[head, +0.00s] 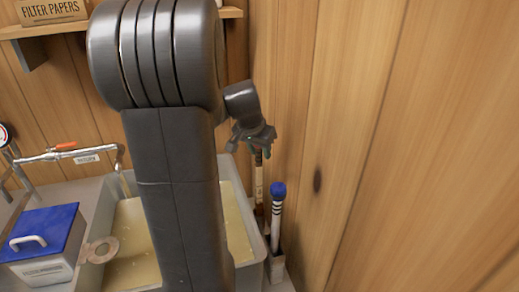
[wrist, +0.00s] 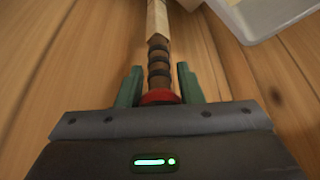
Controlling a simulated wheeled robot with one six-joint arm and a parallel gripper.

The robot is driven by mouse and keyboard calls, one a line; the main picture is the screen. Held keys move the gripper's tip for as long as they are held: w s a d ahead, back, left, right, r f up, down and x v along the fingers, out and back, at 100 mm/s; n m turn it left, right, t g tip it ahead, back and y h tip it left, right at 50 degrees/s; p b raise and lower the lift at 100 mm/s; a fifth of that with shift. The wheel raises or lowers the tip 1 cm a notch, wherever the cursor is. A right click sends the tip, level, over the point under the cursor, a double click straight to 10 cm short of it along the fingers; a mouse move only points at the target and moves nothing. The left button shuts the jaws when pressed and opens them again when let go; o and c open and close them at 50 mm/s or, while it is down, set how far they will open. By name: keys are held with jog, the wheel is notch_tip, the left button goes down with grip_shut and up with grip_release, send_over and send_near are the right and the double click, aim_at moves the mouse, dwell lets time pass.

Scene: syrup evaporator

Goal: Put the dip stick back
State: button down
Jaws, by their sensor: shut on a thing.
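My gripper (head: 254,140) is shut on a wooden stick, which I take as the dip stick (head: 258,185), near the wall at the right end of the pan. In the wrist view the stick (wrist: 158,60) has a red collar between the green fingers (wrist: 159,90), dark rings beyond it, then pale wood. In the head view it hangs down from the gripper, roughly upright. Its lower end is hidden behind the pan edge and a second rod. That blue-capped banded rod (head: 277,215) stands in a narrow holder (head: 276,266) just right of the pan.
The grey pan (head: 259,255) holds pale yellow liquid, and my arm covers its middle. A blue-lidded box (head: 42,232) and a pipe with an orange-handled valve (head: 70,152) are at left. A wood wall (head: 400,150) closes off the right. A shelf (head: 40,30) is upper left.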

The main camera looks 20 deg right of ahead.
aim_at(259, 160)
jog(key=shift+f+b, duration=1.5)
jog(key=shift+f, duration=0.55)
jog(key=shift+c, duration=1.3)
grip_release()
jog(key=shift+r, duration=0.1)
jog(key=shift+p+v, duration=2.3)
jog(key=shift+v, duration=1.7)
